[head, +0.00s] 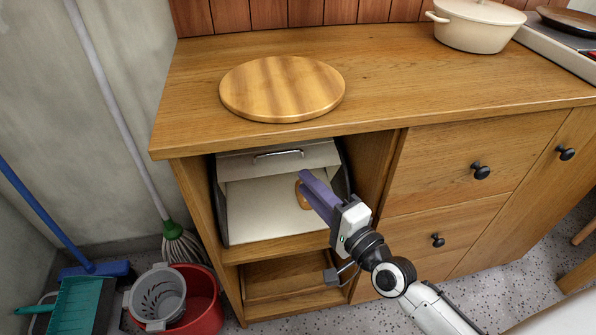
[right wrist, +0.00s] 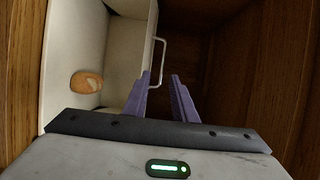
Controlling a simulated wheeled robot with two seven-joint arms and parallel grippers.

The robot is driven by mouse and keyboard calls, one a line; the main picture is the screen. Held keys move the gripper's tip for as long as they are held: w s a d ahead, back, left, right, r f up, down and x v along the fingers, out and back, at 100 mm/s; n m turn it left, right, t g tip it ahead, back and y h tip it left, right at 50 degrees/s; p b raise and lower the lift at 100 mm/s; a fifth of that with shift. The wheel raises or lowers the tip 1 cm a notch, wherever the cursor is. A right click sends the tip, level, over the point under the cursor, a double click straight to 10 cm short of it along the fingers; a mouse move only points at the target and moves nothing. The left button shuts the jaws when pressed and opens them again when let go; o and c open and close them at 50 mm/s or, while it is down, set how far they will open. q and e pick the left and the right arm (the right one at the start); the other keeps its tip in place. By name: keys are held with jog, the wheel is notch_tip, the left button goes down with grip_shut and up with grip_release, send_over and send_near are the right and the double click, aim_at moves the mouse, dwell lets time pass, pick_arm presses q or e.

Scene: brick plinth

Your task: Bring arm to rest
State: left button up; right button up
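My right gripper (head: 306,178) has purple fingers and reaches into the open left compartment of the wooden cabinet. A brown, bread-like item (right wrist: 87,82) lies on the cream surface, apart from the fingers. In the head view the gripper partly covers it. My left gripper is not in view.
A round wooden board (head: 282,88) lies on the countertop (head: 400,75). A cream pot (head: 474,25) stands at the back right. Drawers with dark knobs (head: 481,171) are to the right. A red bucket (head: 200,301) and a mop (head: 182,245) stand on the floor at left.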

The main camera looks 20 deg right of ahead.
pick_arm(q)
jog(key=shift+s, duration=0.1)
pick_arm(e)
jog(key=shift+s+d, duration=0.15)
jog(key=shift+s, duration=0.5)
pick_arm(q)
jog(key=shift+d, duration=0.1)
